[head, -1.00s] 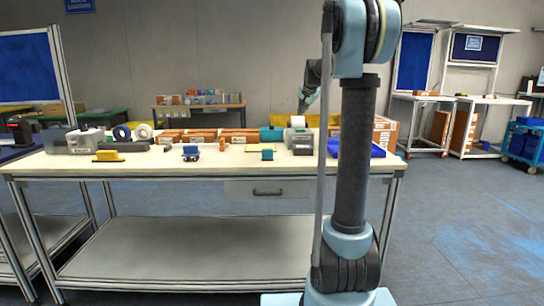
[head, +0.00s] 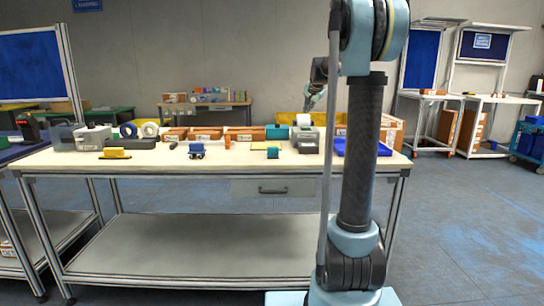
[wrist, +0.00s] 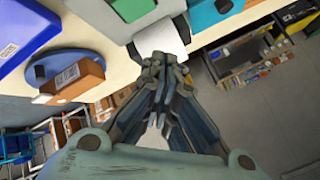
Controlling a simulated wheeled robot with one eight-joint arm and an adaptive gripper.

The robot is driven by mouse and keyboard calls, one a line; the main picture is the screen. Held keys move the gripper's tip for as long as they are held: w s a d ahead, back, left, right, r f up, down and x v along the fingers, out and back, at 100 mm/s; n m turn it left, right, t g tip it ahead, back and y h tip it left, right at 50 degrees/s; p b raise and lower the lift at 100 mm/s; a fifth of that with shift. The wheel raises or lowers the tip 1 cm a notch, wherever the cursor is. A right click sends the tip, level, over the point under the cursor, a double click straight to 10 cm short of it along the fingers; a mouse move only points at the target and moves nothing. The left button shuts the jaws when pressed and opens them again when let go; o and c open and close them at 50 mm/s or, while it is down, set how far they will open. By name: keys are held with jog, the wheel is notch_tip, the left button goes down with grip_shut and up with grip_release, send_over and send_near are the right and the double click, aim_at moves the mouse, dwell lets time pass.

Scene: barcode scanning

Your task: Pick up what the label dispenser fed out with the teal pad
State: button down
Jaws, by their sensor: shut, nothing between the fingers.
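The label dispenser (head: 305,142) is a grey box with a white roll on top, right of centre on the table. A small teal pad (head: 272,153) with a dark part sits left of it, near the table's front. My gripper (head: 309,103) is above and behind the dispenser, shut and empty.
A blue tray (head: 364,149) lies right of the dispenser and a teal box (head: 277,132) left of it. Blue (head: 196,150) and yellow (head: 115,154) pads stand farther left. Brown cartons line the back. In the wrist view, a brown box (wrist: 78,78) is beside the table edge.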

jog(key=c, duration=1.7)
grip_release()
jog(key=shift+s+a, duration=0.15)
jog(key=o, duration=0.3)
jog(key=s+a+m+g, duration=0.1)
jog(key=s+m, duration=0.1)
jog(key=s+a+m+g+y, duration=0.1)
jog(key=s+a+g, duration=0.1)
jog(key=s, duration=0.1)
jog(key=s+a+f+m+g, duration=0.1)
jog(key=s+a+m, duration=0.1)
jog(key=shift+s+a+m+g+y, duration=0.1)
jog(key=shift+s+m+g+y, duration=0.2)
jog(key=shift+g+y, duration=0.1)
jog(key=shift+o, duration=0.2)
jog(key=m+g+y, duration=0.2)
jog(key=m+g, duration=0.2)
jog(key=m, duration=0.1)
send_over(273, 152)
jog(key=w+d, duration=0.2)
jog(key=d, duration=0.1)
notch_tip(273, 152, down, 9)
jog(key=shift+s+r, duration=0.1)
jog(key=shift+s+x, duration=0.2)
jog(key=shift+x, duration=1.1)
jog(key=shift+s+x, duration=0.2)
jog(key=shift+x, duration=1.1)
